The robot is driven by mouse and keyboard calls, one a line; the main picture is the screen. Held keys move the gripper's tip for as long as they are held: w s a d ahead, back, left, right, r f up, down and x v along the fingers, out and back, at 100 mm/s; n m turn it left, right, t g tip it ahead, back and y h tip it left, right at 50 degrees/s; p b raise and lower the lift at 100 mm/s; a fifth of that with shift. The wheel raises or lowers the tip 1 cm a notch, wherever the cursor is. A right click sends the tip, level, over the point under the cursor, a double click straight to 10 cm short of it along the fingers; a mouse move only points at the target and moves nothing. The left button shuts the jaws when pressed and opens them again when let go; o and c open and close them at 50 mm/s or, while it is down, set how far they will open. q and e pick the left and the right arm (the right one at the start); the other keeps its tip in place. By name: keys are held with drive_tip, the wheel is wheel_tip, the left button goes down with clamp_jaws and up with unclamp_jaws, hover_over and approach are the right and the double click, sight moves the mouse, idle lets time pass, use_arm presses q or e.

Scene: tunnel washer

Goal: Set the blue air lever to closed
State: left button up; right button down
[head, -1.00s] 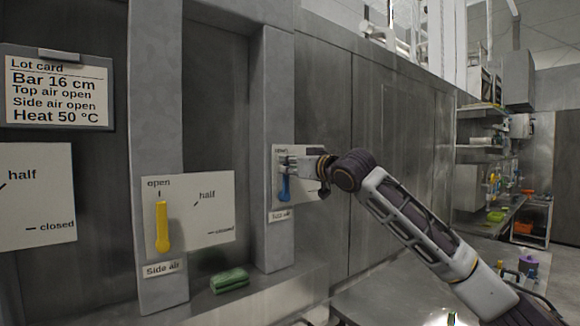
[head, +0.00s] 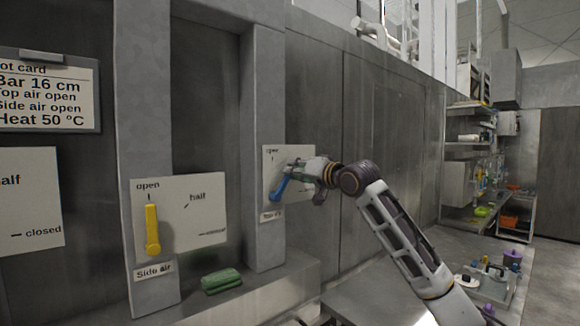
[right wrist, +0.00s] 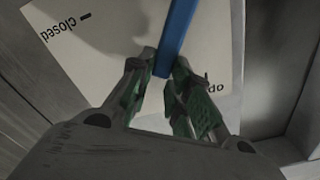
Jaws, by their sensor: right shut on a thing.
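The blue air lever (head: 279,189) sits on a white plate (head: 270,160) on the right grey post. It is tilted, its upper end leaning right, away from the "open" mark. My right gripper (head: 293,170) is shut on the lever's upper end and hides part of the plate. In the right wrist view the green fingertips (right wrist: 167,82) pinch the end of the blue lever (right wrist: 178,35). The "closed" mark (right wrist: 62,28) shows on the plate there. My left gripper is not in view.
A yellow lever (head: 152,229) labelled "Side air" points up at "open" on its plate (head: 205,215). A green cloth-like block (head: 221,281) lies on the ledge below. A lot card (head: 45,90) hangs at upper left. Shelves (head: 470,150) stand far right.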

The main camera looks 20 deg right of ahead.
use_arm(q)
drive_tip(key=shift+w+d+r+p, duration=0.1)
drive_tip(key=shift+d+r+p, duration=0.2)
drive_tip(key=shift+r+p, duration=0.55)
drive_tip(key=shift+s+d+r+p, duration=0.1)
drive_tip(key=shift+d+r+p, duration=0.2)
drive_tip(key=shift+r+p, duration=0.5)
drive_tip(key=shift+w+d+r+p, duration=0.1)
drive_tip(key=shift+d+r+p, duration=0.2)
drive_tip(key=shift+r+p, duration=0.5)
use_arm(e)
drive_tip(key=w+d+f+m, duration=0.1)
drive_tip(key=d+f+m, duration=0.3)
drive_tip(key=f+m, duration=0.4)
drive_tip(key=shift+w+f+m, duration=0.15)
drive_tip(key=shift+w+m, duration=0.05)
drive_tip(key=shift+m, duration=1.4)
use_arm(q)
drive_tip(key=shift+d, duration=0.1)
use_arm(e)
drive_tip(key=c, duration=1.3)
unclamp_jaws()
drive_tip(key=shift+s, duration=0.15)
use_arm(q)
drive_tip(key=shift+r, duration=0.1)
use_arm(e)
drive_tip(key=shift+v, duration=5.85)
